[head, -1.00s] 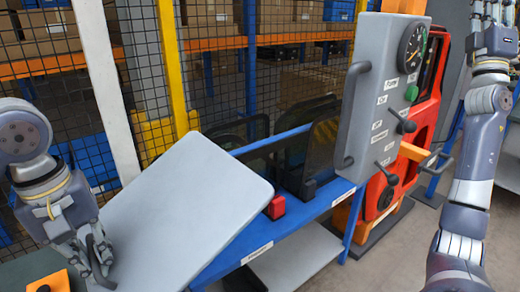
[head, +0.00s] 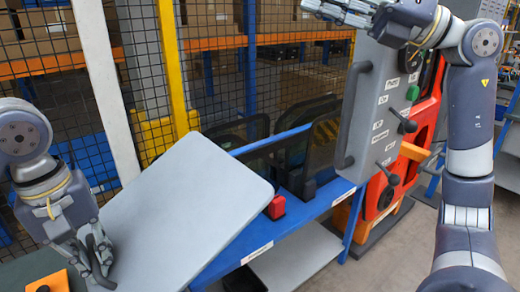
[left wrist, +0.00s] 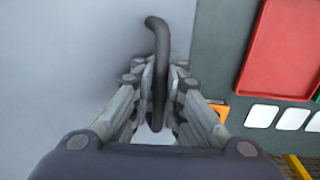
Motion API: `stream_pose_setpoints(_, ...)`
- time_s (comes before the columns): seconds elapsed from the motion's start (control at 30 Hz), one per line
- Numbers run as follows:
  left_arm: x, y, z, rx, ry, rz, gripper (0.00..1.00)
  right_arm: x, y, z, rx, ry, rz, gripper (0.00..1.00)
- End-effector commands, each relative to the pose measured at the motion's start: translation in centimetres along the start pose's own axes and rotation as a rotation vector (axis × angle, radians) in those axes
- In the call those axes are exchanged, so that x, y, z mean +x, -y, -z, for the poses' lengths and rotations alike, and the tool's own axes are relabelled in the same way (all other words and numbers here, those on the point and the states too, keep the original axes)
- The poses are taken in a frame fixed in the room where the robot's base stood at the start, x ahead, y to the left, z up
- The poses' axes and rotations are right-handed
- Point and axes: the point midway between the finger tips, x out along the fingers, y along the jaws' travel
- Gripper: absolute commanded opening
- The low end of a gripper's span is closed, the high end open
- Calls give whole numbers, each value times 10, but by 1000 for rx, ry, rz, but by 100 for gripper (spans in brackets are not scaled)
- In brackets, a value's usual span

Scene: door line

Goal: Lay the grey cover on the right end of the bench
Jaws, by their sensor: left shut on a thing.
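The grey cover (head: 195,205) is a large flat panel in the head view, slanted, its right corner over the left part of the blue bench (head: 318,206). My left gripper (head: 103,262) is at the cover's lower left edge. In the left wrist view, its fingers (left wrist: 160,90) are shut on the dark bar handle (left wrist: 157,38) of the cover. I cannot tell whether the cover touches the bench. The bench's right end, beside the control panel, is free of the cover. My right gripper (head: 338,12) is raised at the top, its fingers apart and empty.
A red block (head: 276,207) and upright dark panels (head: 322,148) stand on the bench. A grey control panel (head: 372,125) with levers and a red machine (head: 412,150) stand right. A mesh fence runs behind. The left wrist view shows a red tray (left wrist: 285,50).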

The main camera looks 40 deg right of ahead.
Motion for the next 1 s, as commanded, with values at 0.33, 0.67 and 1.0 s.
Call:
stream_pose_setpoints(0.33, -1, 0, 0, 0, -1, -3, 0, 31, 92, 170, 469, -513, 241, 32)
stream_pose_setpoints(0.67, -1, 0, 0, 0, -1, -3, 0, 19, 114, 247, 665, -733, 373, 32)
stream_pose_setpoints(1.0, -1, 0, 0, 0, -1, -3, 0, 50, 118, 282, 669, -740, 372, 32)
